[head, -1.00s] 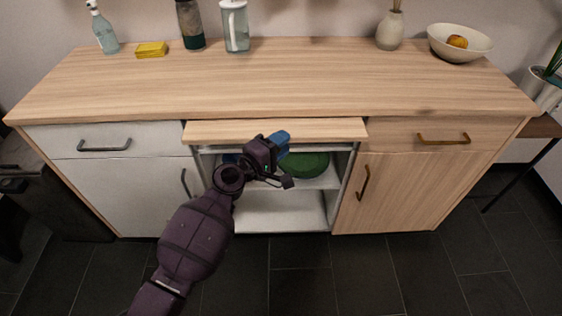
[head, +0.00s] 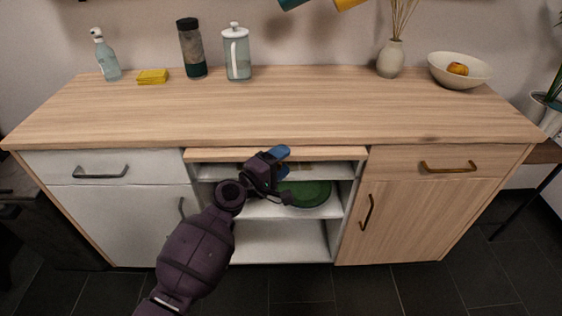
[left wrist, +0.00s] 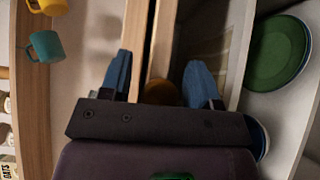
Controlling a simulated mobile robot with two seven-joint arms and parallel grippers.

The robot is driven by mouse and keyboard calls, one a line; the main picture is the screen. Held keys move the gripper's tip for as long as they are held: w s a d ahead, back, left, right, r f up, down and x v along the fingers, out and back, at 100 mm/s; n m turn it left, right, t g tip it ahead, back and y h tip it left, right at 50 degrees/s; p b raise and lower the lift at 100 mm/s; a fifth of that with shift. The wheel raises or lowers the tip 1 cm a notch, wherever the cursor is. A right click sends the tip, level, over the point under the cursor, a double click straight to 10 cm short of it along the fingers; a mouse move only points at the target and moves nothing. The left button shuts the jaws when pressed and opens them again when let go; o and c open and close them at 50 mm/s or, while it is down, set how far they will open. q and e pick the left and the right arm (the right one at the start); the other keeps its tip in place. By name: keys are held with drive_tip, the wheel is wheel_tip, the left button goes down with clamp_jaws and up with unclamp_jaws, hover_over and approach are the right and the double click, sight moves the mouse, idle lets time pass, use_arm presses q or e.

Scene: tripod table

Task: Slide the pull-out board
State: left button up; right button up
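The pull-out board (head: 222,155) is a light wood slab just under the counter top, above the open middle shelves. In the head view only its thin front edge shows, near the counter's front. I cannot tell whether the fingers touch the board. My right gripper is not in view.
The counter top (head: 270,110) is clear in front. A green plate (head: 308,194) lies on the shelf below the board.

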use_arm(q)
drive_tip(key=shift+s+a, duration=0.4)
drive_tip(key=p+v, duration=0.1)
drive_tip(key=v, duration=0.8)
drive_tip(key=shift+s+a, duration=0.2)
drive_tip(key=shift+s, duration=0.05)
